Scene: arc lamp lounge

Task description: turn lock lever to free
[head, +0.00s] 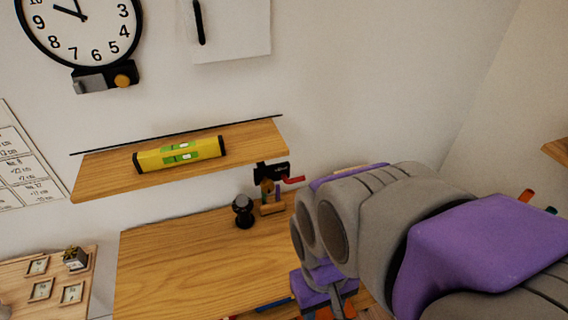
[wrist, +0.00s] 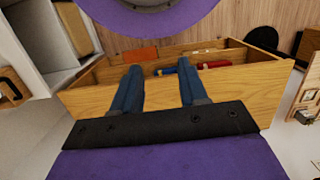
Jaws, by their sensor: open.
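A black fitting (head: 272,172) with a red lever (head: 293,180) is on the wall just below the right end of the shelf. The red lever sticks out to the right, roughly level. I take it to be the lock lever, but no marking for free or locked can be read. My gripper (wrist: 158,68) is open and empty in the wrist view, its two dark blue fingers apart over an open wooden drawer (wrist: 230,98). The lever is not seen in the wrist view. In the head view my arm fills the right side and hides what lies behind it.
The drawer holds red, blue and yellow items (wrist: 185,70) and an orange piece (wrist: 140,54). A wooden desk top (head: 190,265) carries a dark knobbed object (head: 243,211). A clock (head: 80,30) hangs upper left.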

